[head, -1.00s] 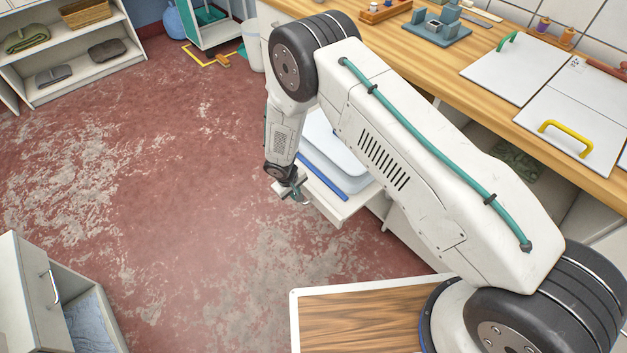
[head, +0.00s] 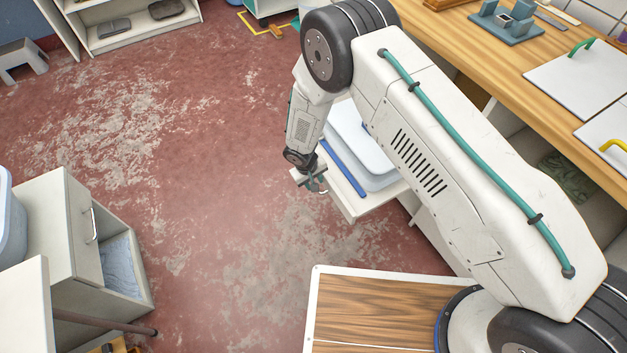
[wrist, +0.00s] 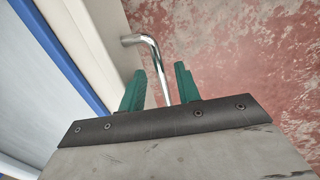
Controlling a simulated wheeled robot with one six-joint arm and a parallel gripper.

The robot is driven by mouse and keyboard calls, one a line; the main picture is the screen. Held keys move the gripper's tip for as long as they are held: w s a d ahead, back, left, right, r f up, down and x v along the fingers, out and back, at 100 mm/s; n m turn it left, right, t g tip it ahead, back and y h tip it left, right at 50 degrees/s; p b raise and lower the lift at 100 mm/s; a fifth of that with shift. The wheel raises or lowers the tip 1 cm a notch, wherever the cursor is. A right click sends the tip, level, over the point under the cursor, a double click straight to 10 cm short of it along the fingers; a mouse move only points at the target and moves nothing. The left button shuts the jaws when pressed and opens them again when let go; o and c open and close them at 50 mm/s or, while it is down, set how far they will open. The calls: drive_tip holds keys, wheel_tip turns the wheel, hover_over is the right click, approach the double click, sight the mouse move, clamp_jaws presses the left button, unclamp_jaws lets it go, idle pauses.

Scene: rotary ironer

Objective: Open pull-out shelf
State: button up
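The pull-out shelf (head: 375,205) is a white ledge with a blue strip (head: 343,168) along its edge, standing out from under the wooden counter. In the wrist view its pale front and blue strip (wrist: 66,58) run along the left. A bent chrome handle (wrist: 151,50) projects from that front. My gripper (head: 318,186) is at the shelf's outer end. In the wrist view the green fingers of my gripper (wrist: 160,72) stand apart, with the handle between them and visible gaps on both sides. The handle's far end is hidden behind the gripper mount.
A pale bin (head: 365,140) sits on the shelf. The wooden counter (head: 470,50) runs along the right. The red floor (head: 215,180) between them is clear.

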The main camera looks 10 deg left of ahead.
wheel_tip(320, 180, up, 8)
drive_tip(key=a, duration=0.1)
drive_tip(key=shift+s+f, duration=0.2)
drive_tip(key=shift+s, duration=0.2)
drive_tip(key=shift+a, duration=0.1)
idle(0.4)
drive_tip(key=s+d+r+g+h, duration=0.1)
drive_tip(key=s+d+h, duration=0.1)
drive_tip(key=s+d, duration=0.25)
drive_tip(key=s+d+r+m+g, duration=0.15)
drive_tip(key=d+r, duration=0.35)
drive_tip(key=r, duration=0.6)
drive_tip(key=s+d+r+g, duration=0.1)
drive_tip(key=s+d+r, duration=0.2)
drive_tip(key=d+r, duration=0.5)
drive_tip(key=s+d+r+m+g, duration=0.1)
drive_tip(key=s+d+r, duration=0.15)
drive_tip(key=r, duration=1.05)
drive_tip(key=s+d+r+m+t+y, duration=0.3)
drive_tip(key=s+d+r+m+t, duration=0.1)
drive_tip(key=s+d+r, duration=1)
drive_tip(key=s+r, duration=0.3)
drive_tip(key=r, duration=0.1)
drive_tip(key=shift+d+m+t+y, duration=0.2)
drive_tip(key=shift+m+t+y, duration=0.15)
drive_tip(key=shift+y, duration=0.05)
